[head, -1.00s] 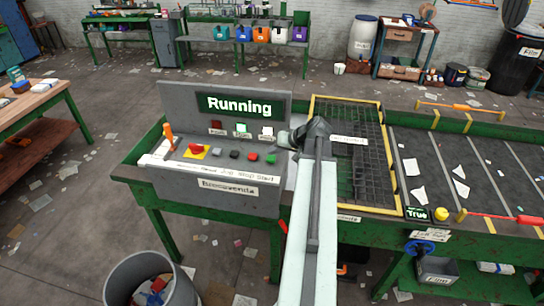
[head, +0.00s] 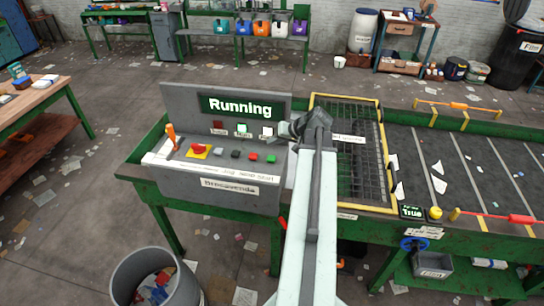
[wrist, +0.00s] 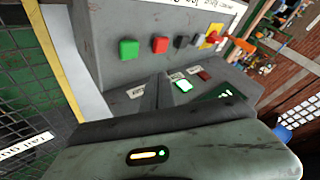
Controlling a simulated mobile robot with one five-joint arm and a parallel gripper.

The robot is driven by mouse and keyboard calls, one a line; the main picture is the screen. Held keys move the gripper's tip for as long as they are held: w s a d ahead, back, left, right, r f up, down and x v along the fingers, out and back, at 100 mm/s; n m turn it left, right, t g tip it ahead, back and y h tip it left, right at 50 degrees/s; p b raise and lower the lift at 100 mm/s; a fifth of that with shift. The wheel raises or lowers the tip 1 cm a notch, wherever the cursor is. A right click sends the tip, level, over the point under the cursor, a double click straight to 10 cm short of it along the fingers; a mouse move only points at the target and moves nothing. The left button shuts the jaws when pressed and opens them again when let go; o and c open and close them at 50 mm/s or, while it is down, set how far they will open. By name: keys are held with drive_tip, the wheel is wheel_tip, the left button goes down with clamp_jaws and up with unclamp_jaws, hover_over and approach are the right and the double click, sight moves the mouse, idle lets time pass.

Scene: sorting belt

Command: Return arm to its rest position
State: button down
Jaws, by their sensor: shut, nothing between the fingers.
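My arm reaches up from the bottom of the head view, and its end bends left in front of the right edge of the control panel (head: 178,108). My gripper (head: 283,129) is shut and empty there, near the panel's white button; its fingertips are small and hard to make out. In the wrist view, a grey-green casing of mine (wrist: 170,150) fills the bottom. The panel's green button (wrist: 128,49) and red button (wrist: 160,45) show beyond it, with a clear gap.
The panel screen (head: 240,107) reads "Running". A yellow-framed mesh grid (head: 360,185) lies right of my arm, then the belt (head: 475,160) with paper scraps. A round bin (head: 125,285) stands on the floor at lower left. Open floor lies behind the panel.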

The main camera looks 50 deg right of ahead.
sight(197, 176)
idle(0.4)
